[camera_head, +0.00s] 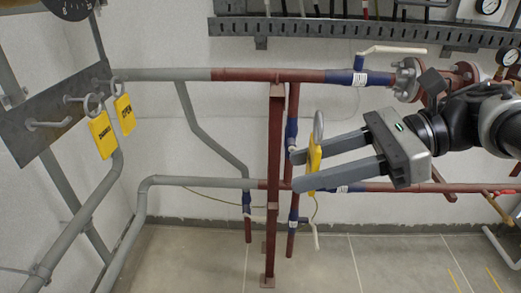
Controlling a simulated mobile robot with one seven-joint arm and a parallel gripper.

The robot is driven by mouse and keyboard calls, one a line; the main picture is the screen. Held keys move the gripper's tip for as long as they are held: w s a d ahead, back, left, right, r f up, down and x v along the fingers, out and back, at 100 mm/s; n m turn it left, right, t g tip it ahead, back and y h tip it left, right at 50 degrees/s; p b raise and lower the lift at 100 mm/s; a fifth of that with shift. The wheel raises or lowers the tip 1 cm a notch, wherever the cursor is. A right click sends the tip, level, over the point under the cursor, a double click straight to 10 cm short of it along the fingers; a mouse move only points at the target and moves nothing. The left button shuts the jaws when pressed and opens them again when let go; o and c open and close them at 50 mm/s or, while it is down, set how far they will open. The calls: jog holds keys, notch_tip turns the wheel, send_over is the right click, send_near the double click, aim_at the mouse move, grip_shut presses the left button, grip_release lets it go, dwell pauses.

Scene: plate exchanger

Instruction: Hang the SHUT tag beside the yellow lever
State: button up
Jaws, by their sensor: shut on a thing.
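My gripper (306,171) is in the middle of the view, reaching in from the right. It is shut on a yellow tag (315,154) with a grey ring (318,126) standing above it. The tag is seen nearly edge-on, so I cannot read its lettering. It is held in front of the pipes, right of a dark red post. A pale cream lever (396,49) sits on a blue valve at the upper pipe. A yellow-orange bar (498,209) shows at the lower right; I cannot tell which one is the yellow lever.
A grey hook plate (35,145) at the left has an empty hook (48,124) and two hanging yellow tags, one with unclear lettering (102,137) and one reading OPEN (125,115). The dark red post (275,165) stands close left of my gripper. A perforated rail (300,30) runs above.

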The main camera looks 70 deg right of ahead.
jog(key=shift+w+a, duration=0.15)
jog(key=shift+w, duration=0.25)
jog(key=shift+w+a, duration=0.1)
jog(key=shift+w, duration=0.15)
jog(key=w+a, duration=0.3)
jog(key=w, duration=0.7)
jog(key=w+a, duration=0.4)
jog(key=w, duration=0.7)
jog(key=shift+a, duration=0.3)
dwell(4.9)
